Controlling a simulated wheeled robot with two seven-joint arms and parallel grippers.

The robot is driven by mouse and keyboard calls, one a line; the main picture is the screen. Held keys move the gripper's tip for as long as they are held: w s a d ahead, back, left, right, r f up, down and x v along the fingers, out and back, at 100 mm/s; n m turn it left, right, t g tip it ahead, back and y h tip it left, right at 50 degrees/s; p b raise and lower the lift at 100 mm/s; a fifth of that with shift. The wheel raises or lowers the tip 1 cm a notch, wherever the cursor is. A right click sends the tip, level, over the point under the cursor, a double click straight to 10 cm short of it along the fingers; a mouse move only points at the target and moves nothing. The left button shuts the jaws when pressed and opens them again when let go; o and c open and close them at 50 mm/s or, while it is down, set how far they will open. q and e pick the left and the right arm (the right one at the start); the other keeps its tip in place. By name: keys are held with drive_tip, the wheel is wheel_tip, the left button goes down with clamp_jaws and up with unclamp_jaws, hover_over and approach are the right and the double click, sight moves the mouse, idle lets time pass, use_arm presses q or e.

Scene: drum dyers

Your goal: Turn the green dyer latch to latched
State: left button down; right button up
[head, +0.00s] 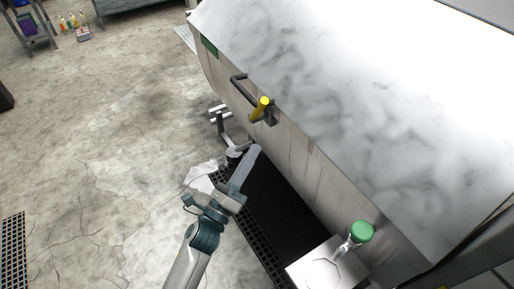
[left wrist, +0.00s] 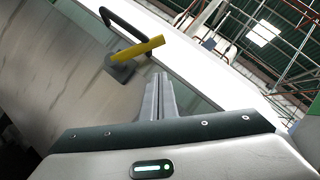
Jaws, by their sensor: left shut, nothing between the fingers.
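The dyer (head: 300,150) is a large grey metal machine with a green patch (head: 209,46) on its front. Its latch (head: 260,108) has a yellow lever on a dark mount, near the lid's front edge. In the left wrist view the yellow lever (left wrist: 138,49) lies ahead of and left of the fingertips, tilted up to the right. My left gripper (head: 255,150) is shut and empty, below the latch and apart from it. Its closed fingers (left wrist: 158,78) also show in the left wrist view. My right gripper is in no view.
A dark bar handle (head: 239,79) sits beside the latch. A green knob (head: 361,232) stands above a metal box (head: 325,265) at lower right. A dark floor grate (head: 272,195) runs along the dyer. The concrete floor (head: 110,130) to the left is mostly clear.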

use_arm(q)
drive_tip(key=v, duration=0.1)
drive_tip(key=b+v, duration=0.1)
drive_tip(key=v, duration=0.2)
drive_tip(key=shift+s+r, duration=0.25)
drive_tip(key=c, duration=1.6)
unclamp_jaws()
drive_tip(key=shift+d, duration=0.15)
drive_tip(key=shift+c, duration=0.2)
drive_tip(key=d+m+y+p, duration=0.1)
drive_tip(key=d, duration=0.1)
drive_tip(key=w+d+m+g+y+p, duration=0.1)
drive_tip(key=y, duration=0.1)
drive_tip(key=w+d+m+y+p, duration=0.1)
drive_tip(key=d, duration=0.1)
drive_tip(key=shift+d+f+m+g, duration=0.25)
drive_tip(key=shift+d+m+g, duration=0.1)
drive_tip(key=shift+m+g, duration=0.05)
drive_tip(key=s+r+m+y+p, duration=0.1)
drive_tip(key=y, duration=0.2)
drive_tip(key=s+a+r+m+y+p, duration=0.1)
drive_tip(key=s+r+y+p, duration=0.1)
drive_tip(key=y, duration=0.1)
drive_tip(key=s+r+y+p, duration=0.1)
drive_tip(key=r+y, duration=0.1)
drive_tip(key=shift+s+a+m+y+p, duration=0.25)
drive_tip(key=shift+a+m+y+p, duration=0.05)
drive_tip(key=shift+m+y, duration=0.1)
